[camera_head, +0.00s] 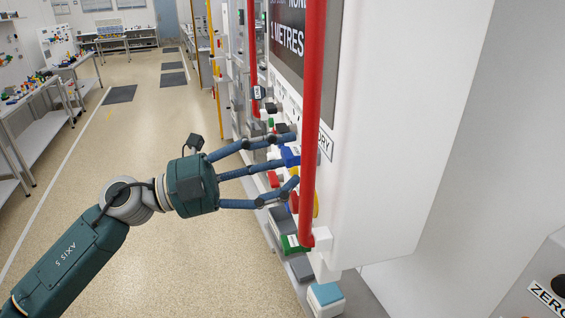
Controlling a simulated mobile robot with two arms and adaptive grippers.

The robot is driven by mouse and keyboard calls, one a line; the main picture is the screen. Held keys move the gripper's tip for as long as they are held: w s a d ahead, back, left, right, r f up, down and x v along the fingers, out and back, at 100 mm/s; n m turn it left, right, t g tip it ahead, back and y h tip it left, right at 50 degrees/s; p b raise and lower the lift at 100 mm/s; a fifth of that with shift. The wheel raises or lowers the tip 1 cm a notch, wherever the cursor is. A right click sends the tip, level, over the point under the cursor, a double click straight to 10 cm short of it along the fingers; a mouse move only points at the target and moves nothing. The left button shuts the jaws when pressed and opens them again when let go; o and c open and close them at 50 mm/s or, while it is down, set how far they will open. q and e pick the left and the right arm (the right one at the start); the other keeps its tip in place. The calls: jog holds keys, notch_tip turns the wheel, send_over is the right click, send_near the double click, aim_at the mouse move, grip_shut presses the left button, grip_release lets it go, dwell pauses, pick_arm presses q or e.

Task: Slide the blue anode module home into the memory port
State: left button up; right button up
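The blue anode module (291,156) is a small bright blue block at the face of the white cabinet, just left of the red vertical bar. A label ending in "ORY" (325,145) is on the cabinet beside it, partly hidden by the bar. The memory port itself is hidden behind the bar and my fingers. My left gripper (290,161) reaches in from the left with its fingers spread around the blue block. One finger is above the block, one ends close at its left side, and one is below. My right gripper is out of view.
A red vertical bar (312,120) stands in front of the cabinet (410,110), close to my fingertips. Red and yellow parts lie below the block. A green module (294,243) and a pale blue-topped block (326,295) sit lower down. The floor (120,180) at left is clear.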

pick_arm(q)
jog(key=v, duration=1.2)
dwell(0.3)
